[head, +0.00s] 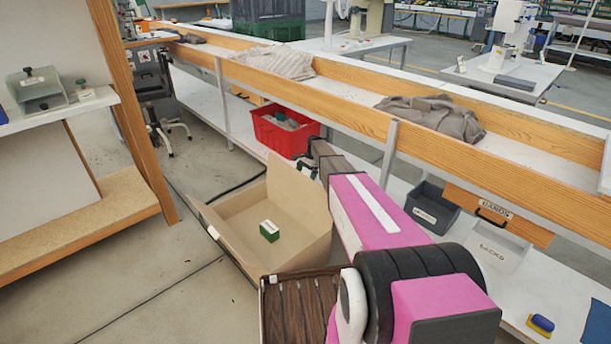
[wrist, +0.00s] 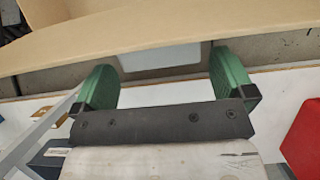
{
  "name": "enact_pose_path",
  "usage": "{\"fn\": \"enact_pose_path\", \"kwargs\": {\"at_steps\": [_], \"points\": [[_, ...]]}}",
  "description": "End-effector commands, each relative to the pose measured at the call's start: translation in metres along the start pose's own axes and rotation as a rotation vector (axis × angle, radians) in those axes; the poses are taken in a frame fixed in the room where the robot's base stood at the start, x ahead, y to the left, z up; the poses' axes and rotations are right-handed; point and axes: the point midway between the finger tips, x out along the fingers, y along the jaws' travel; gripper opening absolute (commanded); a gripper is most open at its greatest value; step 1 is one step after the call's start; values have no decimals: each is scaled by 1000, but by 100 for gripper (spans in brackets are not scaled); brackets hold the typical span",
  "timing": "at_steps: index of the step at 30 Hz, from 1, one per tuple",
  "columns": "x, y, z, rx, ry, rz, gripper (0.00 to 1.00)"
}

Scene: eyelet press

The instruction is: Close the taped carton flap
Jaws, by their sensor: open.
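An open brown carton (head: 310,246) stands on the floor in the head view. A tall flap (head: 292,190) rises on its far side, and another flap (head: 220,240) with a white label leans outward at the near left. A small green box (head: 269,231) lies inside. My gripper (wrist: 162,75) is open in the wrist view, its green fingers apart at a cardboard edge (wrist: 150,42). A pale patch (wrist: 160,58) shows between them; I cannot tell whether it is tape. No contact is clear.
A red bin (head: 284,131) stands on the lower shelf behind the carton. A long wooden-sided bench (head: 350,85) runs behind, with a dark grey bin (head: 432,207) below it. A wooden shelf unit (head: 90,215) stands at left. Floor left of the carton is clear.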

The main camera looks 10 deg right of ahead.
Motion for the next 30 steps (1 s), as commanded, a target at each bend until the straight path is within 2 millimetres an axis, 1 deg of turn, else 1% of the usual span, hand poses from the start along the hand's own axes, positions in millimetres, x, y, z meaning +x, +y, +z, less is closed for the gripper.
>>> {"fn": "enact_pose_path", "kwargs": {"at_steps": [6,7,8,9,11,12,17,22,26,30], "points": [[1,0,0,0,0,0,100],[1,0,0,0,0,0,97],[1,0,0,0,0,0,87],[1,0,0,0,0,0,74],[1,0,0,0,0,0,54],[1,0,0,0,0,0,42],[0,0,1,0,5,0,42],[0,1,9,-1,43,0,42],[0,2,21,-2,107,-1,42],[1,3,40,-3,210,-1,42]]}}
